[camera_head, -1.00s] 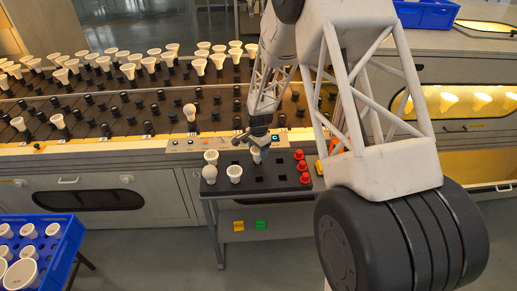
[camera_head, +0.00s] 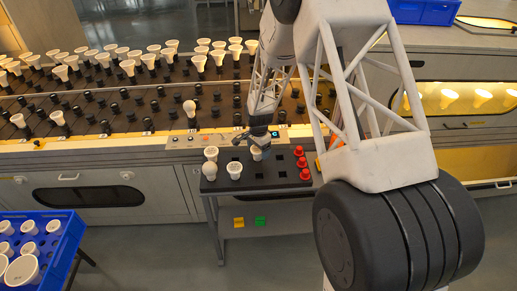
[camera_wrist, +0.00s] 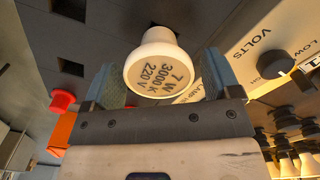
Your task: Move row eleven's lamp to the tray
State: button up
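My gripper (camera_head: 258,141) is over the black tray (camera_head: 270,182), near its back edge. The lamp's face reads "7 W 3000 K 220 V". In the head view this lamp (camera_head: 257,153) shows just below the gripper; I cannot tell whether its lower end is in a hole. Other white lamps (camera_head: 234,170) stand at the tray's left. The row numbers are not readable.
Red caps (camera_head: 302,163) line the tray's right end. Empty square holes lie in its middle and front. Behind is a rack with many sockets, several holding lamps (camera_head: 190,108). A control panel (camera_head: 195,140) lies between. A blue crate (camera_head: 68,240) of lamps stands front left.

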jog(key=shift+o, duration=0.5)
jog(key=shift+r, duration=0.1)
jog(key=shift+r, duration=3.8)
